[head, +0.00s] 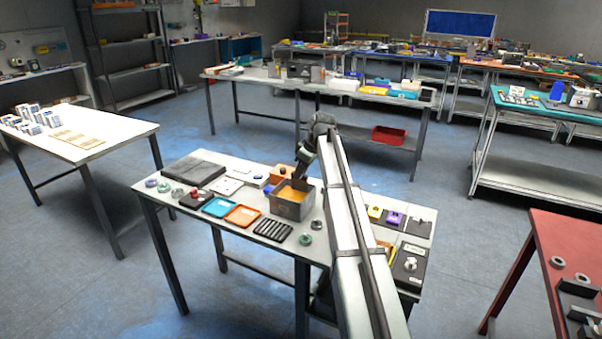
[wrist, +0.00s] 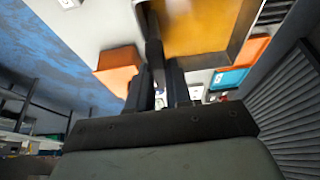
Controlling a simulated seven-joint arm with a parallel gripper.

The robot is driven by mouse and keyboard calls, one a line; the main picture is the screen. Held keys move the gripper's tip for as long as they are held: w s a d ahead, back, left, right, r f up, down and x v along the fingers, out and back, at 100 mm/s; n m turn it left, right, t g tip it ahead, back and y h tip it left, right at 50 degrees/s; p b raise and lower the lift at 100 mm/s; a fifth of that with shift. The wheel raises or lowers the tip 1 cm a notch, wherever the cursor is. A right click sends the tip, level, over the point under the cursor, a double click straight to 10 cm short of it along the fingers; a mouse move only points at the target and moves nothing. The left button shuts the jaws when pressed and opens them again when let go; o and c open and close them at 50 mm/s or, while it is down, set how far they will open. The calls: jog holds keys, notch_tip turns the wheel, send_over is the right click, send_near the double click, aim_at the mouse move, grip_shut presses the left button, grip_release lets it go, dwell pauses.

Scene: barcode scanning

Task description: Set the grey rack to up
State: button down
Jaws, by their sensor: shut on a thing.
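An open grey box (head: 290,208) with an orange-yellow inside stands on the near workbench (head: 200,212); I take it as the grey rack. In the head view its open top faces up, though a slight tilt is hard to judge. My gripper (head: 300,174) is at its far rim. In the wrist view my gripper (wrist: 160,88) is shut, its fingers at the grey wall (wrist: 141,16) of the box. The fingers hide the part of the wall between them.
A black slotted tray (head: 272,230), an orange tray (head: 242,215) and a blue tray (head: 219,207) lie in front and left of the box. An orange block (wrist: 118,68) is close beside my fingers.

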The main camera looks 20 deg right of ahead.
jog(key=shift+w+r, duration=0.1)
jog(key=shift+r, duration=2)
jog(key=c, duration=1.4)
grip_release()
jog(key=shift+r, duration=0.15)
jog(key=o, duration=0.4)
jog(key=shift+c, duration=0.2)
jog(key=v, duration=1.3)
jog(key=shift+r, duration=0.25)
jog(key=shift+d, duration=0.1)
